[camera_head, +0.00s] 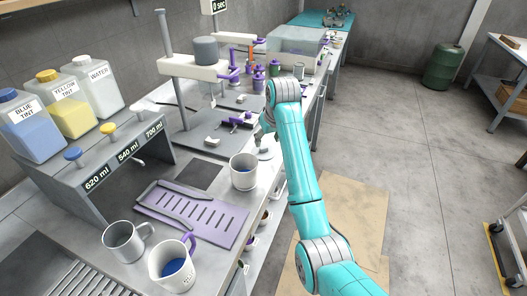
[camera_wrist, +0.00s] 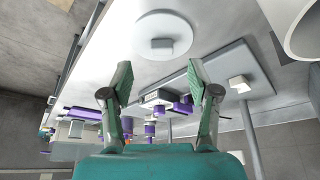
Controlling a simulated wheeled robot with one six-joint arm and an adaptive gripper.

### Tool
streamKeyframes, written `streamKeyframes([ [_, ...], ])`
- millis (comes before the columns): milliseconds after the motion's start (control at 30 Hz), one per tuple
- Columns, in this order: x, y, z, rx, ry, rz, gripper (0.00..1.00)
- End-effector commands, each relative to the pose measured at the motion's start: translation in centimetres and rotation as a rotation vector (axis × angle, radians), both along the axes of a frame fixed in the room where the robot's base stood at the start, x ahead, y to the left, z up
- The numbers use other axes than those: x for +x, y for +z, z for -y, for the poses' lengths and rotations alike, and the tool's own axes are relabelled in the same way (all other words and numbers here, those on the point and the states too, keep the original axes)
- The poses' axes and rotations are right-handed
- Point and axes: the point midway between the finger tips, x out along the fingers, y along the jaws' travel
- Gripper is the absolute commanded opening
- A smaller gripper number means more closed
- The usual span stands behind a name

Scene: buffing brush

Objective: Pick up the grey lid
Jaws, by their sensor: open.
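The grey lid (camera_wrist: 165,27), a flat round disc with a small square-looking knob, lies on the bench top in the wrist view, which is upside down. In the head view the lid (camera_head: 265,154) shows just beyond the white mug, partly hidden by my arm. My gripper (camera_wrist: 164,88) is open and empty, its two fingers spread apart. The lid lies beyond the fingertips and not between them. In the head view my gripper (camera_head: 267,124) is above the bench, mostly hidden behind my arm.
A white mug (camera_head: 243,173) stands close to the lid. A grey plate with a small block (camera_wrist: 238,83) lies beside it. A purple slotted tray (camera_head: 210,215), a metal cup (camera_head: 125,240) and another mug (camera_head: 170,266) are nearer. Purple-fitted tools (camera_head: 233,122) stand farther back.

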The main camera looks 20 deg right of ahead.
Motion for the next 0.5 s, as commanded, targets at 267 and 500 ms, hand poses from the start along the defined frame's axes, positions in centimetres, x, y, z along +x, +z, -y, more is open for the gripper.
streamKeyframes([
  [267,1.1,-2.3,-0.4,0.000,0.001,-0.003,0.60],
  [500,2.2,-4.7,-0.6,0.000,0.000,0.000,0.60],
])
